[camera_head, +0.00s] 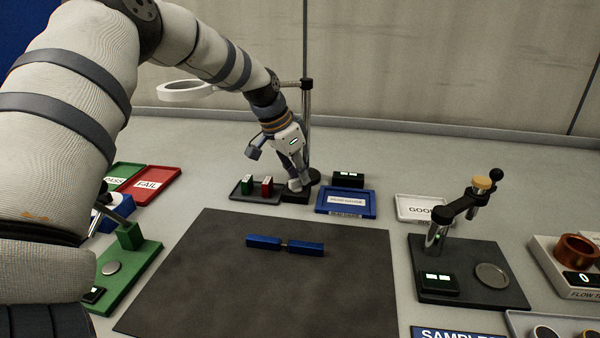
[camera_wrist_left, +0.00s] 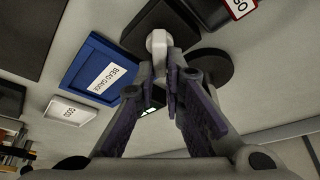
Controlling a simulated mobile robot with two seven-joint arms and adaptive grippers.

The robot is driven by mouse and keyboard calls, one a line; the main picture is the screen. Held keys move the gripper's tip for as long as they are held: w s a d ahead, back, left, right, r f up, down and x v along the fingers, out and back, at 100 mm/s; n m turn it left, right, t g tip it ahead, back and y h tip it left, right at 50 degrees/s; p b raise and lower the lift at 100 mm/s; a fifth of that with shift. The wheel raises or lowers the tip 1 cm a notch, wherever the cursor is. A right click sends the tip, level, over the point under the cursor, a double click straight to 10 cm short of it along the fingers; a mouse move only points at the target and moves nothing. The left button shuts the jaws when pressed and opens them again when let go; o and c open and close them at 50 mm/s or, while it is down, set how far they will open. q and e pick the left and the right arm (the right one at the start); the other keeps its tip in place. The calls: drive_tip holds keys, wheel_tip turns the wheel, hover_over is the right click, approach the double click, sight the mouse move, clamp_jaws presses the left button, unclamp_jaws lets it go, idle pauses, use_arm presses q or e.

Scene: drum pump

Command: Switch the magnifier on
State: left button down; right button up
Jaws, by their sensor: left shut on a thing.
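The magnifier (camera_head: 184,91) has a white ring head on an arm from a dark upright post (camera_head: 305,125) at the back of the table. A small black switch box (camera_head: 295,197) stands at the foot of the post. My left gripper (camera_head: 296,178) points down over this box. In the left wrist view, its fingers (camera_wrist_left: 164,72) are shut on a white switch lever (camera_wrist_left: 157,42) that rises from the black box (camera_wrist_left: 150,17). The fingers partly hide the lever. I cannot tell whether the magnifier is lit. My right gripper is not in view.
Left of the switch box is a tray (camera_head: 240,196) with green and red blocks; right is a blue tray (camera_head: 323,206) and a small black display (camera_head: 348,179). A dark mat (camera_head: 270,295) with a blue two-part piece (camera_head: 284,245) lies in front. A black fixture (camera_head: 460,290) stands right.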

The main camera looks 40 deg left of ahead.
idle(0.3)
use_arm(q)
drive_tip(key=c, duration=1.7)
unclamp_jaws()
drive_tip(key=v, duration=1.2)
